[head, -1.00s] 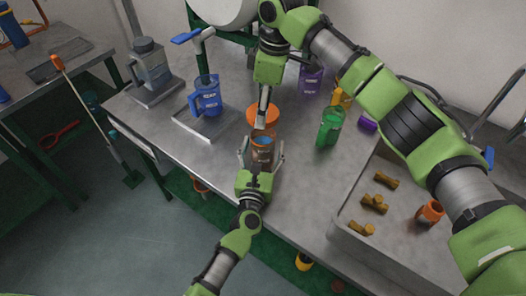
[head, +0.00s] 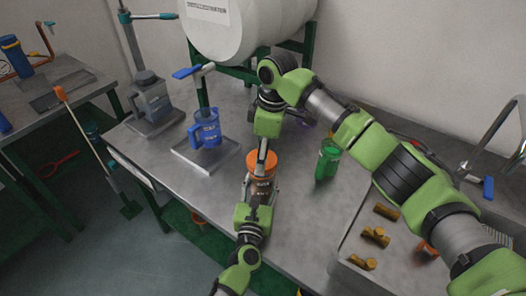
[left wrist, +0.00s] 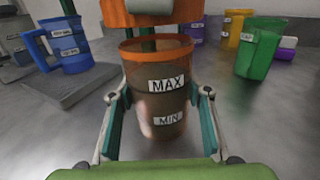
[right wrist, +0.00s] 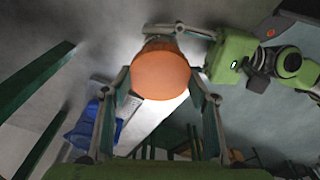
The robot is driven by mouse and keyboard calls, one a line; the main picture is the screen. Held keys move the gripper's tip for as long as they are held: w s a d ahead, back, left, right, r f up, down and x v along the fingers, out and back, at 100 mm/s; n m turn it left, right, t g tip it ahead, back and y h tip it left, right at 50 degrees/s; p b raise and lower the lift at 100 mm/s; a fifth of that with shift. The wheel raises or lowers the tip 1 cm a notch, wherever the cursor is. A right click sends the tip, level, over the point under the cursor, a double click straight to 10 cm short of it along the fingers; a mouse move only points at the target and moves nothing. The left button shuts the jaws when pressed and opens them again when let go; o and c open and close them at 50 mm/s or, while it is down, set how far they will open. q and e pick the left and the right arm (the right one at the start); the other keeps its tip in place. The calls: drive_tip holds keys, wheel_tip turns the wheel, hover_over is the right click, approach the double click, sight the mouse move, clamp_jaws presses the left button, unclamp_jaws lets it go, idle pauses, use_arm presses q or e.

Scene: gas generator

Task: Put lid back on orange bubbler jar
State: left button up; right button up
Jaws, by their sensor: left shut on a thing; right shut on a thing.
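The bubbler jar (head: 262,188) is brownish-orange and see-through, and stands upright near the table's front edge. In the left wrist view the jar (left wrist: 165,115) shows MAX and MIN labels. My left gripper (left wrist: 158,95) is shut around its sides. The orange lid (head: 262,161) is over the jar's mouth, held by my right gripper (head: 263,150). The right wrist view shows the lid's round top (right wrist: 160,72) between the fingers.
A blue jug (head: 206,128) stands on a metal plate to the left, with a grey container (head: 150,98) beyond it. A green bottle (head: 328,158) stands to the right. A metal tray (head: 345,265) at right holds several brown pieces.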

sight(262, 181)
drive_tip(key=shift+f, duration=0.1)
idle(0.3)
drive_tip(key=shift+f, duration=0.8)
drive_tip(key=shift+f, duration=0.55)
drive_tip(key=m+h, duration=0.1)
drive_tip(key=m, duration=0.9)
drive_tip(key=m+h, duration=0.1)
drive_tip(key=m, duration=2.1)
drive_tip(key=shift+a+h, duration=0.3)
drive_tip(key=shift+h, duration=0.1)
